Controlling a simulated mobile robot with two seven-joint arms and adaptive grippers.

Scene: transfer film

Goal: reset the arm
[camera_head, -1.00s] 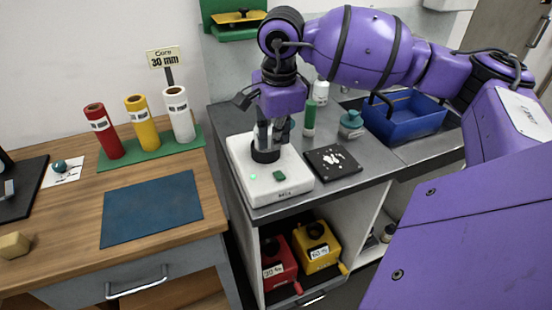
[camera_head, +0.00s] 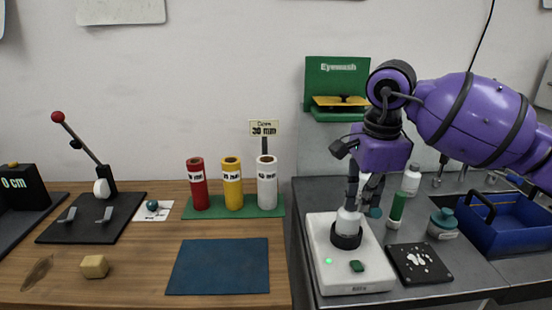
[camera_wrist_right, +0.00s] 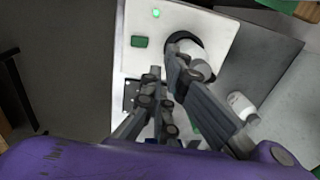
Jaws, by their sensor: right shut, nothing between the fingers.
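My right gripper (camera_head: 358,200) points down over the white device (camera_head: 350,286) on the grey counter. It is shut with nothing between its fingers. A white bottle (camera_head: 347,222) stands in the black ring (camera_head: 346,241) of that device, close to the fingertips and partly behind them. In the right wrist view the shut fingers (camera_wrist_right: 163,76) reach toward the device (camera_wrist_right: 205,25), with the bottle (camera_wrist_right: 197,66) beside them. The device shows a lit green light. My left gripper is out of view.
Right of the device are a green-labelled tube (camera_head: 396,210), a teal bottle (camera_head: 443,224), a black pad (camera_head: 419,264) and a blue crate (camera_head: 500,230). On the wooden bench at left stand red, yellow and white rolls (camera_head: 267,184) and a lever press (camera_head: 90,218).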

